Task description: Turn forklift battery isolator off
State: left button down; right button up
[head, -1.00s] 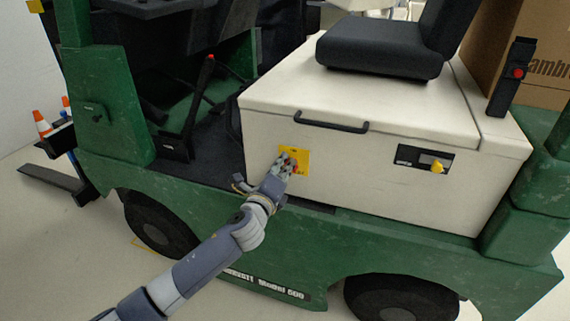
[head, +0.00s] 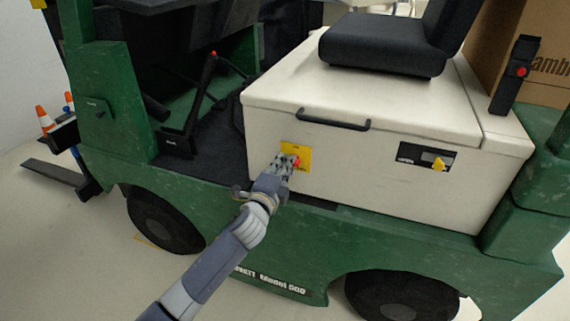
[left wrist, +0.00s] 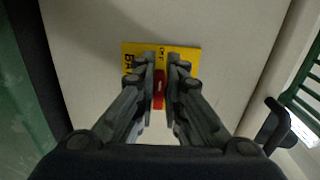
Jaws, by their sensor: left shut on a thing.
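The forklift's battery isolator is a red handle (left wrist: 159,89) on a yellow plate (head: 303,152) on the white battery box (head: 350,190). In the left wrist view the yellow plate (left wrist: 190,58) shows partly printed letters behind the fingers. My left gripper (head: 288,162) reaches the plate from the lower left. In the left wrist view my left gripper (left wrist: 160,75) has its fingers shut on the red handle, one on each side. In the head view the fingers hide most of the handle. My right gripper is not in view.
A black grab handle (head: 333,120) and a black panel with a yellow knob (head: 439,163) are on the same box. The black seat (head: 385,50) is above. A lever with a red tip (head: 200,100) stands to the left.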

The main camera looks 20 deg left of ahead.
pick_arm(q)
jog(key=shift+f, duration=0.1)
dwell(0.3)
jog(key=c, duration=1.7)
grip_release()
jog(key=s, duration=1.2)
jog(key=shift+a, duration=0.25)
